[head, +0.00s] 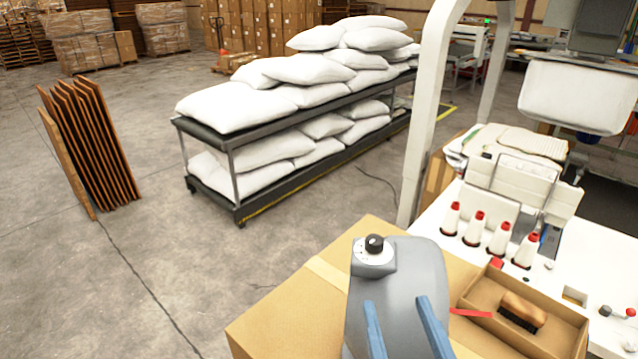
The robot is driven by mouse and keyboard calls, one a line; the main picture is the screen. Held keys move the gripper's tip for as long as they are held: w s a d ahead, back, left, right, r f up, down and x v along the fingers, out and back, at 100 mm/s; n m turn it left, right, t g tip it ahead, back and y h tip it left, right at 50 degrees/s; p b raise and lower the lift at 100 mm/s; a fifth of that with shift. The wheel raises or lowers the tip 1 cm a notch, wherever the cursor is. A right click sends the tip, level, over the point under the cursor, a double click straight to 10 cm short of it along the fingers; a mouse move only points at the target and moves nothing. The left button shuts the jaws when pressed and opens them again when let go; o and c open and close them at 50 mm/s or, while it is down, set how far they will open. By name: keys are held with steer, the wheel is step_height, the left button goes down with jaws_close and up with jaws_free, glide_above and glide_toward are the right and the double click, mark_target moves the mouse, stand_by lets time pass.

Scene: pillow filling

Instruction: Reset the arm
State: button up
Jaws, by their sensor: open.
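My gripper (397,300) shows at the bottom of the head view as two blue fingers, spread apart with nothing between them. The fingertips point up and away from me. A grey rounded body (405,262) with a pale dial and black knob (374,244) shows beyond and between the fingers; I cannot tell whether it touches them. The rest of my arm is below the picture edge.
A cardboard box top (290,310) lies under the grey body. A white work table (590,270) at right holds thread cones (475,228) and a brush (523,312) in a tray. A pillow rack (290,165) stands behind. Open floor (110,290) lies left.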

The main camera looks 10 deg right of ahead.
steer(key=w+a+r+n+t+y+b, duration=0.1)
steer(key=w+a+r+t+b, duration=0.15)
steer(key=r, duration=0.55)
steer(key=w+a+r+n+t+b, duration=0.1)
steer(key=w+a+r+t, duration=0.2)
steer(key=r, duration=0.5)
steer(key=s+a+r+t, duration=0.2)
steer(key=a+r, duration=0.2)
steer(key=r, duration=0.3)
steer(key=s+a+r+t+b, duration=0.1)
steer(key=s+a+r+t, duration=0.1)
steer(key=r, duration=0.5)
steer(key=shift+s+a+m+y, duration=0.4)
steer(key=shift+s+a, duration=0.15)
steer(key=shift+a, duration=0.65)
